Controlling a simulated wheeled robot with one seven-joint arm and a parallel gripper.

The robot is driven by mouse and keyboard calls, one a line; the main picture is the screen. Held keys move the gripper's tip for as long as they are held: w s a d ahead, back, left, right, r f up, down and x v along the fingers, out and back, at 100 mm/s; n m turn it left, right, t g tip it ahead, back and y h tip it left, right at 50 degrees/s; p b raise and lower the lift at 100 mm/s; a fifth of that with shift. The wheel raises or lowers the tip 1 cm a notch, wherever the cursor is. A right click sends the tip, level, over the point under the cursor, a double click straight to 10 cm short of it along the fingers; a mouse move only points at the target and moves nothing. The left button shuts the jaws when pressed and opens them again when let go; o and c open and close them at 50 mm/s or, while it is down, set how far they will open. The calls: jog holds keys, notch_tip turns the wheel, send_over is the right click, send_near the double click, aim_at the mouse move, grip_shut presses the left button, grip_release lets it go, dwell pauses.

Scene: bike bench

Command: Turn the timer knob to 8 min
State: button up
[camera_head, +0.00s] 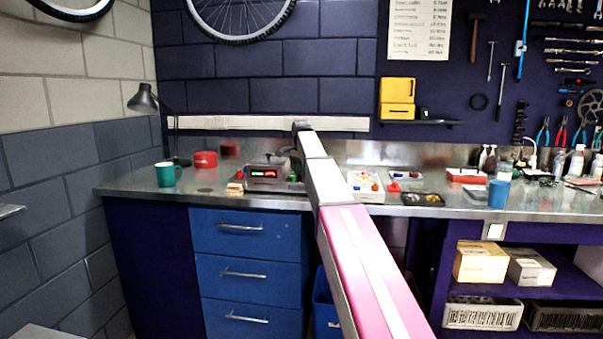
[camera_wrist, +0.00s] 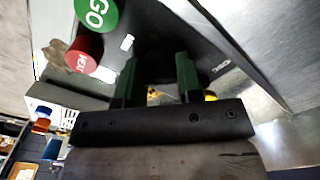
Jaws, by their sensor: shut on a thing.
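The timer box (camera_head: 275,180) is a grey unit with a lit red-and-green display (camera_head: 263,173), on the steel bench left of my arm. My gripper (camera_wrist: 157,68) shows in the wrist view with two dark green fingers reaching down to the dark panel of the box. It is shut on the timer knob, which is mostly hidden between the fingers, so its pointer and setting cannot be read. A green GO button (camera_wrist: 97,12) and a red button (camera_wrist: 83,52) sit to the left of the fingers. In the head view my arm hides part of the box.
A green mug (camera_head: 168,174), a red tin (camera_head: 205,160) and a small wooden block (camera_head: 235,188) are left of the box. A white button panel (camera_head: 365,186) and a dark tray (camera_head: 422,199) lie to the right. The wall is close behind.

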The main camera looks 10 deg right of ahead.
jog(key=o, duration=0.6)
jog(key=shift+o, duration=0.2)
jog(key=shift+r, duration=0.1)
notch_tip(320, 180, up, 11)
jog(key=shift+s, duration=0.1)
